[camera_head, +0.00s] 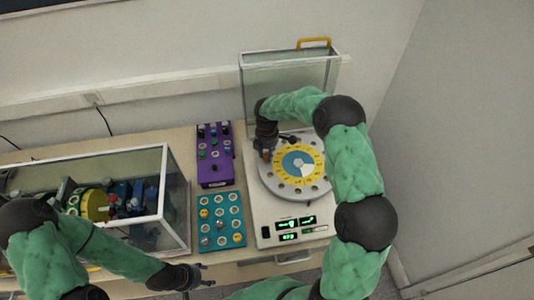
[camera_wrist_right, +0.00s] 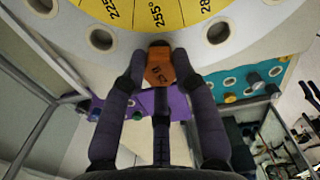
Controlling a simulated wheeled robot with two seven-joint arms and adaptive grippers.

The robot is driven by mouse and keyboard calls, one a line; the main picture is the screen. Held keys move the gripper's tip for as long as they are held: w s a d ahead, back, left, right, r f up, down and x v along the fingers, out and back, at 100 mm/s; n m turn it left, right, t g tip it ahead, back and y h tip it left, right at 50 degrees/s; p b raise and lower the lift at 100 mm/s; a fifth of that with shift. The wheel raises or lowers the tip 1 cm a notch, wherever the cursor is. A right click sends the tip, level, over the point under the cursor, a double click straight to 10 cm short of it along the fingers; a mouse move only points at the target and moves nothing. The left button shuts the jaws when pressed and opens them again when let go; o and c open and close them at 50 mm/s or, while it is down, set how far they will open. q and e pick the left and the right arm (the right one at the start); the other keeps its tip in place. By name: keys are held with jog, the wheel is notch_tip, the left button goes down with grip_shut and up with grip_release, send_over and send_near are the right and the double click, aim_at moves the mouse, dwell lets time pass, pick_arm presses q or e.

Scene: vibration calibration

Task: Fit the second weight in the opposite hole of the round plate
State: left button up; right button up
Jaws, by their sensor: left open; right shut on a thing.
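The round plate (camera_head: 275,187) has a grey rim with holes and a yellow degree dial, and lies on the white machine. In the right wrist view its rim (camera_wrist_right: 130,43) fills the top. My right gripper (camera_head: 267,150) is shut on an orange-brown weight (camera_wrist_right: 159,70) at the plate's rim, in line with the 255° mark, between two visible empty holes. I cannot tell whether the weight is seated in a hole. My right gripper also shows in the right wrist view (camera_wrist_right: 160,75). My left gripper (camera_head: 203,277) is open and empty near the table's front edge.
A teal holed block (camera_head: 221,240) with several small pieces and a purple panel (camera_head: 215,174) with knobs stand left of the machine (camera_head: 262,215). A framed glass case (camera_head: 175,215) is at left. A clear lid with a yellow handle (camera_head: 314,43) stands open behind the plate.

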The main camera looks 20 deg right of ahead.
jog(key=shift+f+b, duration=0.45)
jog(key=shift+f, duration=0.4)
dwell(0.5)
jog(key=o, duration=1)
jog(key=shift+r, duration=0.15)
notch_tip(320, 180, up, 12)
jog(key=shift+f, duration=0.1)
